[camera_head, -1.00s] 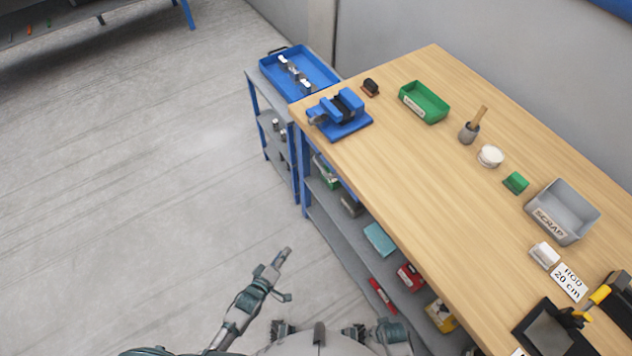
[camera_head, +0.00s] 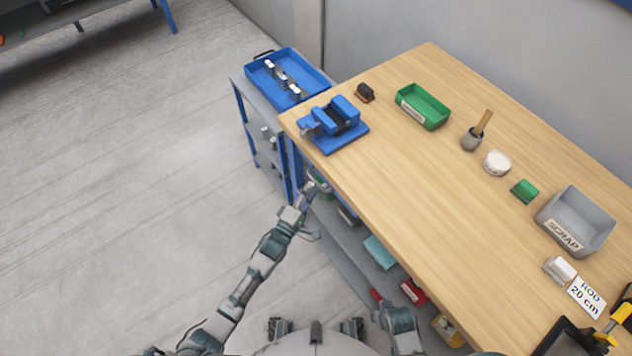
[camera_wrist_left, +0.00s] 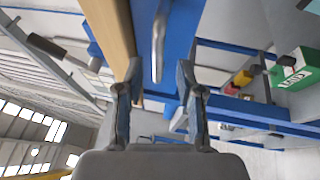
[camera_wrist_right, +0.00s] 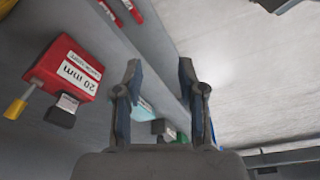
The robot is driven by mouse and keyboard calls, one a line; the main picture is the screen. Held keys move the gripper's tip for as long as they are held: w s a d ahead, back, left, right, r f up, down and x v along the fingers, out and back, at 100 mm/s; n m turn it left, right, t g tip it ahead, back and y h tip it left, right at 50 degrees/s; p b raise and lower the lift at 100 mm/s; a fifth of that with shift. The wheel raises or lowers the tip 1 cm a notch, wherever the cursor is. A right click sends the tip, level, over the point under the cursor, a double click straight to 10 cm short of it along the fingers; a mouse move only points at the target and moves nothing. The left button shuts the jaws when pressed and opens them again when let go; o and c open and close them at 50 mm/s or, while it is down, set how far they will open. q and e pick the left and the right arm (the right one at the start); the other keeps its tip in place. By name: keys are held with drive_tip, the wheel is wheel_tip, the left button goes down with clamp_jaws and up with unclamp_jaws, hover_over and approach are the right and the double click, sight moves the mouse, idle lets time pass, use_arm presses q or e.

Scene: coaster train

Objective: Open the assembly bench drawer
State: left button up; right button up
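The assembly bench (camera_head: 400,150) has a wooden top and blue legs. In the left wrist view a blue drawer front (camera_wrist_left: 178,50) with a silver bar handle (camera_wrist_left: 159,45) sits beside the wooden edge (camera_wrist_left: 110,35). My left gripper (camera_wrist_left: 158,75) is open, with the handle ahead of and between its fingertips, and I see no grip on it. In the head view the left gripper (camera_head: 310,190) is at the bench's front edge, below the vise. My right gripper (camera_wrist_right: 160,75) is open and empty near the lower shelf. The head view hides the drawer front under the top.
A blue vise (camera_head: 335,125), a green bin (camera_head: 422,106) and a grey scrap bin (camera_head: 577,220) stand on the bench. A blue tray (camera_head: 287,78) is on the cart at its left end. A red box (camera_wrist_right: 68,72) is near the right gripper. Floor left is clear.

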sight(316, 181)
use_arm(q)
drive_tip(key=x, duration=0.3)
drive_tip(key=shift+w+d, duration=0.2)
drive_tip(key=shift+d, duration=0.1)
clamp_jaws()
drive_tip(key=shift+a, duration=0.1)
